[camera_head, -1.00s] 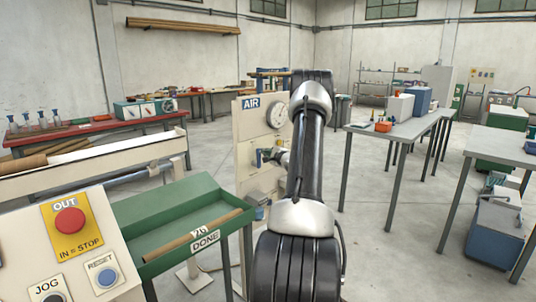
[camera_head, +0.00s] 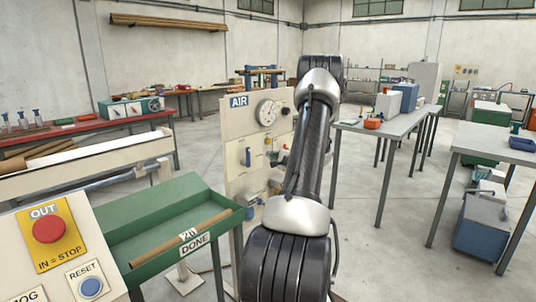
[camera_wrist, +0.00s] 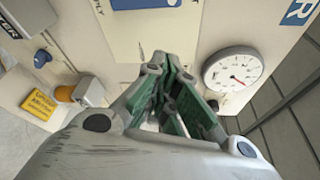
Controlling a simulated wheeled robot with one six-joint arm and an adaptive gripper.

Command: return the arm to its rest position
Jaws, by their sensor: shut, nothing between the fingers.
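My gripper (camera_wrist: 172,75) shows in the wrist view with its green-padded fingers together and nothing between them. It faces the cream AIR panel (camera_wrist: 120,45), apart from it as far as I can tell. In the head view my black and silver arm stands in front of the right part of the AIR panel (camera_head: 237,150); the gripper is not clearly seen there. The panel carries a round gauge (camera_head: 266,113), also in the wrist view (camera_wrist: 233,71), and a blue handle (camera_head: 248,157).
A green DONE tray (camera_head: 150,215) holding a brown tube is at lower left, beside a control box with a red stop button (camera_head: 48,229). Grey tables (camera_head: 385,126) stand at right with a blue bin (camera_head: 482,227) below. Grey floor between is clear.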

